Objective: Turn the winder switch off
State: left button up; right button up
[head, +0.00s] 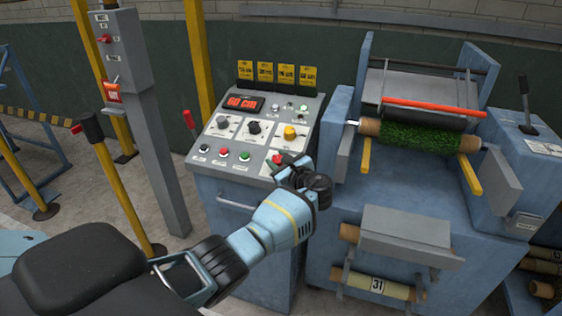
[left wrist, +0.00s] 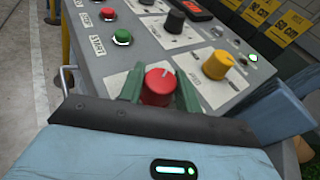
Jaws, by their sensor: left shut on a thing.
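The control panel (head: 236,150) stands left of the turf machine, with a sloped grey face. A red rotary knob (left wrist: 158,86) with a pale pointer line sits near its front right corner. I take it for the winder switch; its label is hidden. My left gripper (left wrist: 160,92) has its two green fingers shut on this knob, one on each side. The pointer line points roughly up and away in the wrist view. My right gripper is not in view.
A yellow knob (head: 290,132) sits just behind the red one, and a dark knob (head: 254,128) farther left. Red and green push buttons (head: 224,152) line the front left. The turf roll (head: 420,136) lies on the blue machine at right. A yellow post (head: 118,185) stands left.

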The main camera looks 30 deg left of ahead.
pick_arm(q)
jog(key=shift+n+g+y+b, duration=0.35)
jog(key=shift+n+g, duration=0.45)
jog(key=shift+g, duration=0.2)
jog(key=shift+n+g, duration=0.3)
jog(key=shift+g, duration=0.2)
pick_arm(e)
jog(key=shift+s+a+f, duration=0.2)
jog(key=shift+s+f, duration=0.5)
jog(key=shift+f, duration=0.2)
pick_arm(q)
jog(key=shift+r, duration=0.15)
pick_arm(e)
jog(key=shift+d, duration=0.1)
pick_arm(q)
jog(key=o, duration=1)
jog(key=shift+c, duration=0.2)
jog(key=v, duration=0.7)
jog(key=shift+d, duration=0.35)
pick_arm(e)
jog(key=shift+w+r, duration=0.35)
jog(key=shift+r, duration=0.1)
